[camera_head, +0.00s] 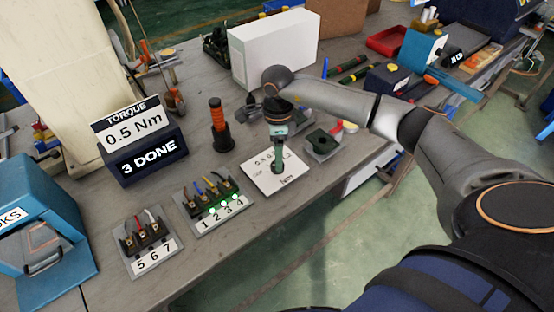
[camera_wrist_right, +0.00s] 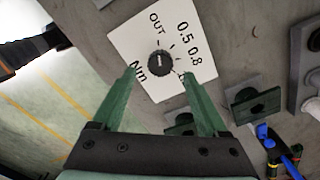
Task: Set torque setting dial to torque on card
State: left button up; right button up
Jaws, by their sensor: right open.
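The torque card (camera_head: 133,124) reads "TORQUE 0.5 Nm" and stands on a dark blue block marked "3 DONE". The torque setting dial is a black knob (camera_wrist_right: 159,63) on a white plate (camera_wrist_right: 140,30) printed OUT, 0.5, 0.8 and Nm. A short white mark shows on the knob; which label it points at I cannot tell surely. In the head view the plate (camera_head: 260,183) lies flat on the bench, its knob hidden by my right gripper (camera_head: 278,165). In the wrist view my right gripper (camera_wrist_right: 160,73) is open, its green fingers apart on either side of the knob. My left gripper is out of view.
Terminal blocks numbered 1 to 4 (camera_head: 212,205) and 5 to 7 (camera_head: 150,245) lie left of the plate. A black and orange tool (camera_head: 219,130) stands behind it. A grey fixture (camera_head: 322,144) sits close to its right. The bench edge is in front.

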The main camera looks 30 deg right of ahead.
jog(key=shift+f, duration=2.1)
jog(key=shift+c, duration=0.3)
grip_shut()
